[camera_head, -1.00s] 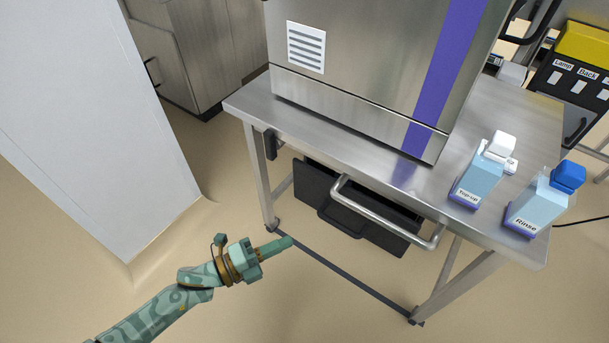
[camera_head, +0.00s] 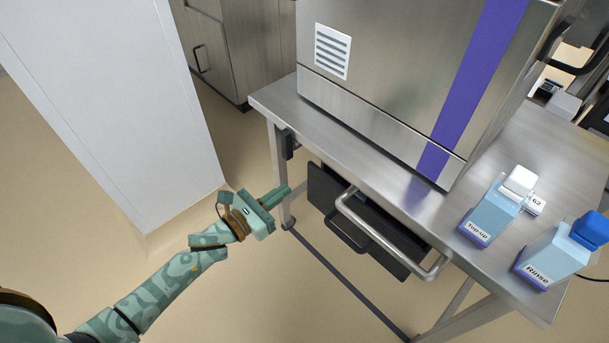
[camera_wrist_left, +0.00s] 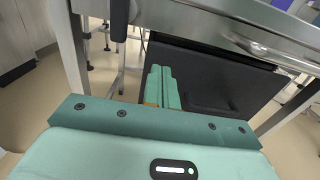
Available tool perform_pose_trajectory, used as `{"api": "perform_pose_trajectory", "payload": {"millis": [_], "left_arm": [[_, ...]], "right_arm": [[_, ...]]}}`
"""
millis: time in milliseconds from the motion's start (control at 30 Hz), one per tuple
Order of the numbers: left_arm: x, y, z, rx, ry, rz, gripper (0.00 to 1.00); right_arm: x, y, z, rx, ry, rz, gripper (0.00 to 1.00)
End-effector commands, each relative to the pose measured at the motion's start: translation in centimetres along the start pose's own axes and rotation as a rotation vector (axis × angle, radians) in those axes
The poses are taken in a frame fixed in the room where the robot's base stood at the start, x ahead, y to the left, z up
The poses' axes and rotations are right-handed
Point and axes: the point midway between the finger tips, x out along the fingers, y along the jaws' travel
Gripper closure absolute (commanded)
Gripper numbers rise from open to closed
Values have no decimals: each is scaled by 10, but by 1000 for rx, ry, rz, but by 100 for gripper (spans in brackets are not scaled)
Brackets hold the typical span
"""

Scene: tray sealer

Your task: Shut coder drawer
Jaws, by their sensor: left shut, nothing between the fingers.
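A dark drawer (camera_head: 322,190) hangs under the steel table, with its top edge and a dark pull handle (camera_head: 342,236) showing. It stands out from beneath the tabletop; I see no label that names it as the coder drawer. My left gripper (camera_head: 284,193) is shut and empty, just left of the drawer's left end. In the left wrist view its fingers (camera_wrist_left: 160,80) point toward the dark drawer panel (camera_wrist_left: 215,80), overlapping its left part; I cannot tell whether they touch. My right gripper is not in view.
A steel rail (camera_head: 380,238) crosses in front of the drawer. The steel table (camera_head: 400,195) carries a large machine (camera_head: 400,70) with a purple stripe, a Top-up bottle (camera_head: 490,215) and a Rinse bottle (camera_head: 550,255). A white panel (camera_head: 120,100) stands left. Floor in front is clear.

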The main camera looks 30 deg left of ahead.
Motion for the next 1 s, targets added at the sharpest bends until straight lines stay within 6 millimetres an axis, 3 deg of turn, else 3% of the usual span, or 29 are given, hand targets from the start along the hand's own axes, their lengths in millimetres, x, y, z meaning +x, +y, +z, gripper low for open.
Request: {"api": "perform_pose_trajectory", "payload": {"millis": [33,200,400,933,1000], "left_arm": [[12,0,-1,1,0,0,100],[45,0,-2,-1,1,0,100],[70,0,-1,-1,1,-1,100],[81,0,-1,-2,1,0,100],[88,0,-3,-2,1,-1,100]], "right_arm": [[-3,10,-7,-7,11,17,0],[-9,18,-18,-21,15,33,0],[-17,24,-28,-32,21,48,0],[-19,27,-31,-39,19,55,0],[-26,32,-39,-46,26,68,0]]}}
